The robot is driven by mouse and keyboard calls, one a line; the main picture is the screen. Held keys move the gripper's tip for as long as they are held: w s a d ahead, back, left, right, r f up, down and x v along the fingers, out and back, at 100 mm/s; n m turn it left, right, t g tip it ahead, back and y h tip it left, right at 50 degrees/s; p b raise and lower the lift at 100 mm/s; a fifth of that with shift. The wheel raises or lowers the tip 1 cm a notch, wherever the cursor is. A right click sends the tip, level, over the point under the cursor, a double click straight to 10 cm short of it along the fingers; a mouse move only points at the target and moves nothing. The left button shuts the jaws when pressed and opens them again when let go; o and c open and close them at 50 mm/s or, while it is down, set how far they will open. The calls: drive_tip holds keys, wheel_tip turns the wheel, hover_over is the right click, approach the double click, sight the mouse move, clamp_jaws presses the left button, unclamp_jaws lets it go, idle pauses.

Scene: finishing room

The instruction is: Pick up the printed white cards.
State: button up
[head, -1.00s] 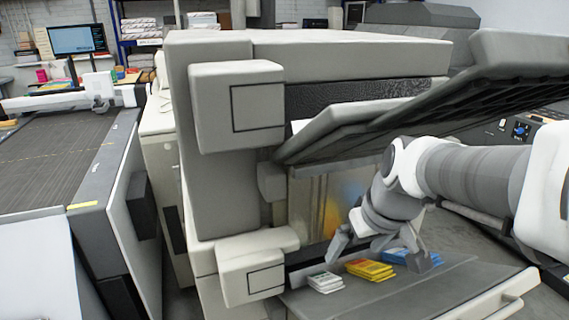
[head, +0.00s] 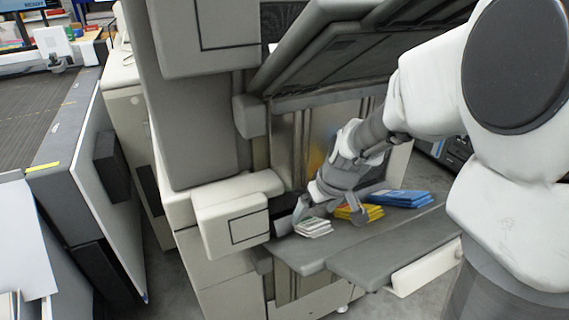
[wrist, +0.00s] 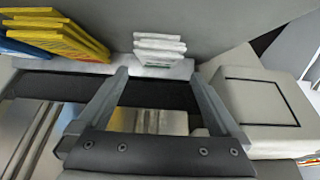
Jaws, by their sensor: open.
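The printed white cards (head: 314,228) form a small stack with green print at the left of a row on the machine's grey tray (head: 400,250). They also show in the wrist view (wrist: 160,47), just beyond and between my fingertips. My gripper (head: 329,214) is open and empty, its fingers spread behind and above the white stack. In the wrist view my gripper (wrist: 158,73) has its fingers either side of the stack's line. I cannot tell whether a finger touches the cards.
Yellow cards (head: 360,212) lie close right of the white stack, with blue cards (head: 401,198) further right. A raised grey cover (head: 340,50) overhangs the tray. A pale housing block (head: 232,220) stands just left of the cards. The tray's front is clear.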

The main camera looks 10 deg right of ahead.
sight(312, 222)
drive_tip(key=shift+d+b+x, duration=0.15)
drive_tip(key=shift+b+x, duration=0.2)
drive_tip(key=shift+x, duration=1.15)
drive_tip(key=shift+d+b+x, duration=0.1)
drive_tip(key=shift+b+x, duration=0.2)
drive_tip(key=shift+x, duration=1.2)
drive_tip(key=shift+s, duration=0.1)
drive_tip(key=shift+c, duration=0.2)
